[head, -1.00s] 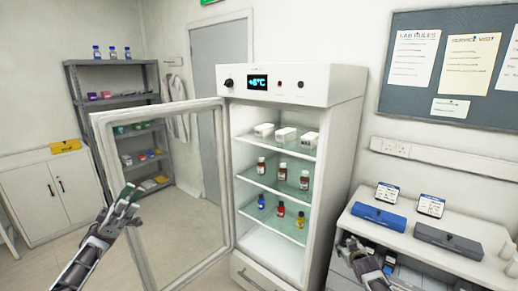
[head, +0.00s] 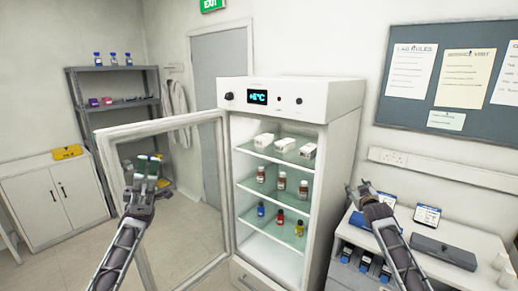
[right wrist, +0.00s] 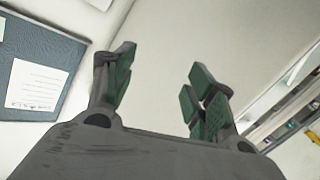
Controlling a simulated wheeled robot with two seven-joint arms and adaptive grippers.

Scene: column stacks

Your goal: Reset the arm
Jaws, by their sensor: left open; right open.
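My left gripper (head: 147,170) is raised in front of the glass door on the left of the head view, open and empty. My right gripper (head: 361,188) is raised beside the fridge's right side, above the bench, open. In the right wrist view its two green-padded fingers (right wrist: 160,88) stand apart with nothing between them. The fridge (head: 275,91) stands in the middle with its glass door (head: 185,215) swung open to the left. White boxes (head: 285,145) are on its top shelf, brown bottles (head: 282,181) on the middle one and small coloured bottles (head: 280,217) on the lower one.
A white bench (head: 470,232) at the right holds a blue case partly hidden by my right arm, a grey case (head: 443,251) and small display stands (head: 427,215). A grey shelf rack (head: 113,70) and white cabinet (head: 55,200) stand at the left.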

